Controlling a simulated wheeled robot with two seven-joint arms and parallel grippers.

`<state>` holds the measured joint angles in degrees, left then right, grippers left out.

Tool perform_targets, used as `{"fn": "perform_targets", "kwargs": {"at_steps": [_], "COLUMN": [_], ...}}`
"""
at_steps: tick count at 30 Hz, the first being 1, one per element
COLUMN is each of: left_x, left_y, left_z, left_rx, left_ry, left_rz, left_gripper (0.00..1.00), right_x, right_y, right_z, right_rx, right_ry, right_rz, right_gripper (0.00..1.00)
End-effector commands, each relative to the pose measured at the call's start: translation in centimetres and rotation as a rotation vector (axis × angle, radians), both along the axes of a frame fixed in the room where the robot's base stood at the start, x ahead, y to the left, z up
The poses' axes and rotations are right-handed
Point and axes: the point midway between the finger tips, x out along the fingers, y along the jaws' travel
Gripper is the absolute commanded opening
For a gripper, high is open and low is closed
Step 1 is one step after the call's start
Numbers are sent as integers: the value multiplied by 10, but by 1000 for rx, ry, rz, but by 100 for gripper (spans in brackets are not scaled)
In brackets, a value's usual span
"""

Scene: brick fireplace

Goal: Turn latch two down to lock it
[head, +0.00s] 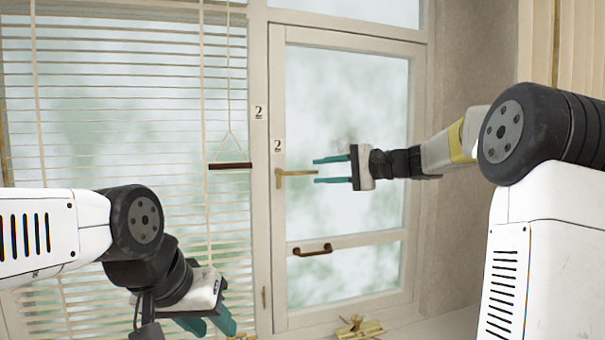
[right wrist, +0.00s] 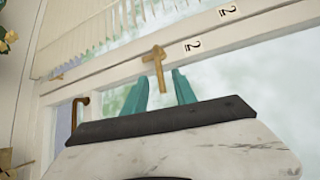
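Latch two is a brass lever (head: 295,173) on the window frame, just below a "2" label (head: 277,145). Its arm points level to the right in the head view. My right gripper (head: 317,170) is open, with teal fingers pointing left at the latch. One finger is above and one below the lever's height, and the lever's free end is near the fingertips. In the right wrist view the latch (right wrist: 155,62) shows just beyond the fingers; I cannot tell whether they touch it. My left gripper (head: 208,330) hangs low with its fingers apart, partly cut off by the lower edge.
A second "2" label (head: 258,112) is on the frame post. A brown handle (head: 313,250) sits lower on the window. Blinds (head: 130,120) with a dark pull bar (head: 230,166) hang left. A brass fitting (head: 359,327) lies at the sill. A wall (head: 465,150) stands right.

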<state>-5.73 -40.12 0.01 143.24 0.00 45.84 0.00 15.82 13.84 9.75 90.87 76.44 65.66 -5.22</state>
Motion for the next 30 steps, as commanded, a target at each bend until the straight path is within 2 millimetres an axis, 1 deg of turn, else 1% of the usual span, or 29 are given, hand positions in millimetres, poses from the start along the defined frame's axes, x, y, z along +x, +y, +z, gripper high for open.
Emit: {"fn": "perform_targets", "kwargs": {"at_steps": [1, 3, 9, 15, 22, 23, 27, 28, 30], "left_x": [0, 0, 0, 0, 0, 0, 0, 0, 0], "left_y": [0, 0, 0, 0, 0, 0, 0, 0, 0], "left_z": [0, 0, 0, 0, 0, 0, 0, 0, 0], "left_rx": [0, 0, 0, 0, 0, 0, 0, 0, 0], "left_ry": [0, 0, 0, 0, 0, 0, 0, 0, 0], "left_rz": [0, 0, 0, 0, 0, 0, 0, 0, 0], "left_gripper": [36, 36, 36, 36, 36, 36, 36, 36, 36], "right_x": [3, 8, 21, 27, 27, 27, 27, 27, 27], "right_y": [9, 20, 46, 57, 57, 57, 57, 57, 57], "right_z": [-1, -3, -8, -9, -9, -9, -9, -9, -9], "right_rx": [0, 0, -2, -3, -3, -3, -3, -4, -4], "right_ry": [1, 1, 2, 1, 1, 1, 1, 1, 1], "right_rz": [5, 6, 4, 3, 2, 2, 2, 2, 2], "right_gripper": [33, 33, 33, 33, 33, 29, 2, 0, 0]}}
